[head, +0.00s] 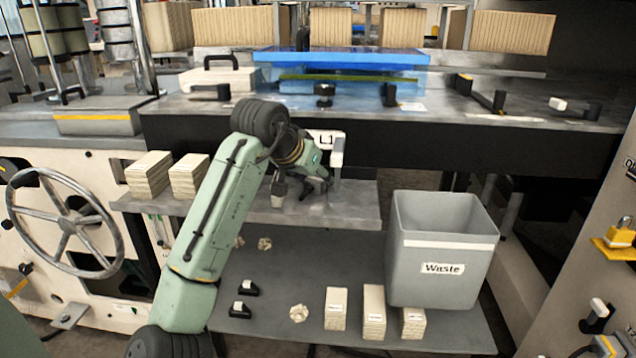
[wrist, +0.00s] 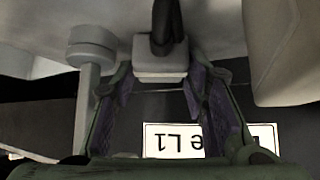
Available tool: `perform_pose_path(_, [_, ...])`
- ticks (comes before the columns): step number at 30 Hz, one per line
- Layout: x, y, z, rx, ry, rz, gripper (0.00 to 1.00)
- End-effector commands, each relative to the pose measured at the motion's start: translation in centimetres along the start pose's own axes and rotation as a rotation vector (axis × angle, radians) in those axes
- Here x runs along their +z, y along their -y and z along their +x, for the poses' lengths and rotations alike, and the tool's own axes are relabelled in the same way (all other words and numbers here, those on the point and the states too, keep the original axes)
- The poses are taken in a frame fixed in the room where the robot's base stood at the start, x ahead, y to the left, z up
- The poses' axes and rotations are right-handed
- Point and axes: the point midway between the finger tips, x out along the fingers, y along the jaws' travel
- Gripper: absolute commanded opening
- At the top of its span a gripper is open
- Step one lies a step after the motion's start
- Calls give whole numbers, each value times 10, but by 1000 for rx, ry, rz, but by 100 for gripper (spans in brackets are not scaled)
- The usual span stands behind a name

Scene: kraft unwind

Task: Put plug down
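My gripper (wrist: 160,72) reaches over the upper grey shelf, below the black bench front; in the head view, it (head: 318,183) is small and dark. In the wrist view, its two purple-padded fingers stand apart, with the plug (wrist: 163,62) filling the gap at their tips. The plug has a pale block and a black stem. The fingers appear closed on the block's sides.
A white-capped post (head: 337,160) stands close to my gripper; it also shows in the wrist view (wrist: 91,55). Pale stacks (head: 188,177) sit on the shelf's left. A grey waste bin (head: 440,245) stands to the right. The shelf's right part is clear.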

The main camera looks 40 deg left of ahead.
Motion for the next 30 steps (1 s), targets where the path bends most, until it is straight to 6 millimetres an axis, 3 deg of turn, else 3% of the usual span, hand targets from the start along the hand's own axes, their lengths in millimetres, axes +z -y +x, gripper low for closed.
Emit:
perform_pose_path(16, [-1,0,-1,-1,-2,0,1])
perform_pose_path(23, [-5,0,-5,-2,-3,1,1])
perform_pose_path(30, [-36,-1,-35,0,-4,2,1])
